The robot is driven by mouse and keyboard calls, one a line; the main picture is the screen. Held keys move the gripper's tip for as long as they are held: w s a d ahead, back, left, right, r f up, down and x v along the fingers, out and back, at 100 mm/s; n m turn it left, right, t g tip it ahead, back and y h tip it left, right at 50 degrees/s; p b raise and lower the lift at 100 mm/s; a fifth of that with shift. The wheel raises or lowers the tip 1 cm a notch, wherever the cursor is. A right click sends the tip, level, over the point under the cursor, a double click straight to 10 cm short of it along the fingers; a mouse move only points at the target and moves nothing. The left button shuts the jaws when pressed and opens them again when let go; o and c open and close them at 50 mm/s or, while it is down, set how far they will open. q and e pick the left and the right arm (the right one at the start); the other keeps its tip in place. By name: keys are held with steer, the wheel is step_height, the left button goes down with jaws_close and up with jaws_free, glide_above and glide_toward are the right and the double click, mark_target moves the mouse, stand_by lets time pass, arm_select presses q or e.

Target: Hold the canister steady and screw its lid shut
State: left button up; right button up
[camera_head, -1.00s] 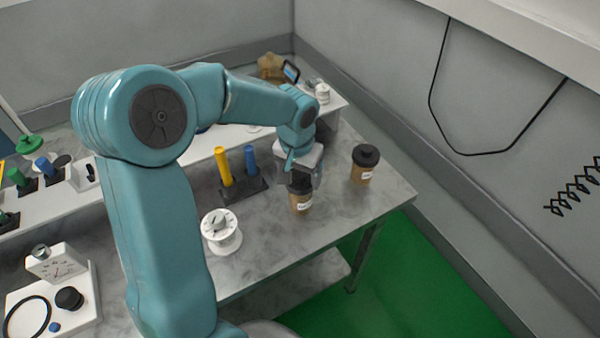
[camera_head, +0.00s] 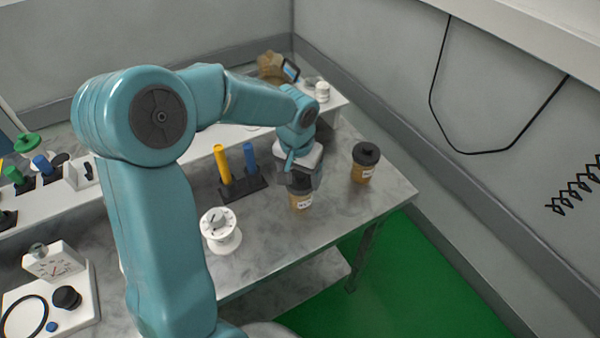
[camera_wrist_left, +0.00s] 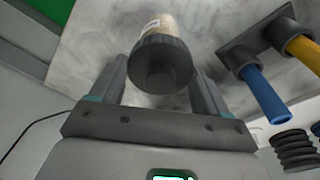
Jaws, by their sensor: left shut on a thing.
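A brown canister (camera_head: 300,201) with a pale label stands upright near the right end of the grey table. My left gripper (camera_head: 301,181) points down from above and is shut on its dark lid, hiding the lid in the head view. In the left wrist view, the fingers stand on either side of the round dark lid (camera_wrist_left: 160,66), with the canister's tan body (camera_wrist_left: 166,27) beyond it. I cannot tell how tightly the lid sits. A second brown canister (camera_head: 363,173) with a black knobbed lid stands to the right, apart from the gripper. My right gripper is not in view.
A dark holder (camera_head: 243,190) with a yellow cylinder (camera_head: 222,165) and a blue cylinder (camera_head: 250,157) stands left of the gripped canister. A white spool-like dial (camera_head: 220,230) sits at the front edge.

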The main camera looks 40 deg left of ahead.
arm_select(q)
steer(key=shift+f+b, duration=0.3)
steer(key=shift+f, duration=0.05)
steer(key=o, duration=1)
step_height(320, 180, up, 16)
steer(key=s, duration=0.2)
steer(key=shift+d+r, duration=0.15)
steer(key=shift+d, duration=0.15)
